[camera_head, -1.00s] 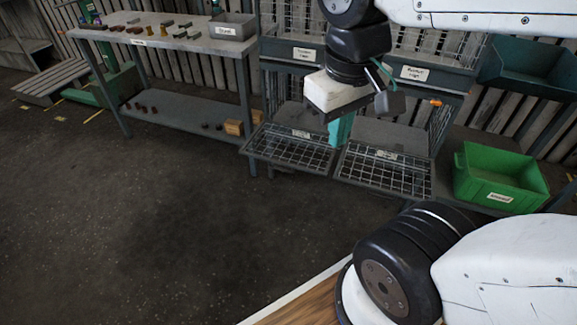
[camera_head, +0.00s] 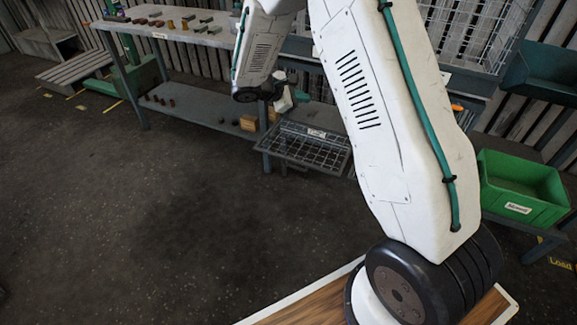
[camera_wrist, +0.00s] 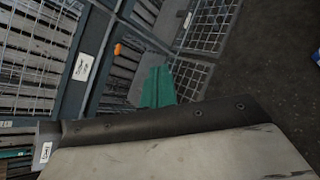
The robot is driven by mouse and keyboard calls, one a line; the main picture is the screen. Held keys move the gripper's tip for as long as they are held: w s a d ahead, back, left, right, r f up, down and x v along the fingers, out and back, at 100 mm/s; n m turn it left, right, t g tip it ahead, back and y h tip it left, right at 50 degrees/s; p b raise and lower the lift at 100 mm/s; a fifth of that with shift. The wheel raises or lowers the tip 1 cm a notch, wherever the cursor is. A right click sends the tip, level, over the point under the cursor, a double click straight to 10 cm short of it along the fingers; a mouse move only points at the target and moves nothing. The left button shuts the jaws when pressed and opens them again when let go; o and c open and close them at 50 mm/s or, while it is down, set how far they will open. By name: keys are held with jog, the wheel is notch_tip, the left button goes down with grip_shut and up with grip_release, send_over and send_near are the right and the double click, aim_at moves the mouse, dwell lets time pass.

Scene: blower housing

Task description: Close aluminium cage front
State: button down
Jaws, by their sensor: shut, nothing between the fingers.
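Two wire-mesh cage fronts hang folded down, sticking out flat, from the grey rack. The left wire front (camera_head: 300,148) shows clearly in the head view. The right one is almost wholly hidden behind my arm. Their small labels cannot be read, so I cannot tell which is the aluminium cage. My gripper (camera_head: 301,96) is partly hidden, above and behind the left front. In the wrist view my gripper (camera_wrist: 158,88) shows as teal fingers, shut and empty. Beyond it a mesh front (camera_wrist: 192,78) appears; I cannot tell whether they touch.
A green bin (camera_head: 522,188) stands at the right. A grey workbench (camera_head: 175,38) with small parts stands at the left, its lower shelf (camera_head: 190,107) holding several pieces. The dark floor (camera_head: 150,220) in front is clear.

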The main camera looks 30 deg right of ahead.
jog(key=w+f+n+t+h, duration=0.15)
jog(key=w+f+n, duration=0.3)
jog(key=f, duration=0.55)
jog(key=n+t+y, duration=0.3)
jog(key=n+t, duration=0.3)
jog(key=n, duration=0.3)
send_over(288, 165)
jog(key=s+a, duration=0.8)
notch_tip(288, 165, down, 30)
jog(key=x, duration=0.9)
jog(key=shift+w+d+r, duration=0.15)
jog(key=shift+w+d, duration=0.05)
jog(key=shift+r, duration=0.1)
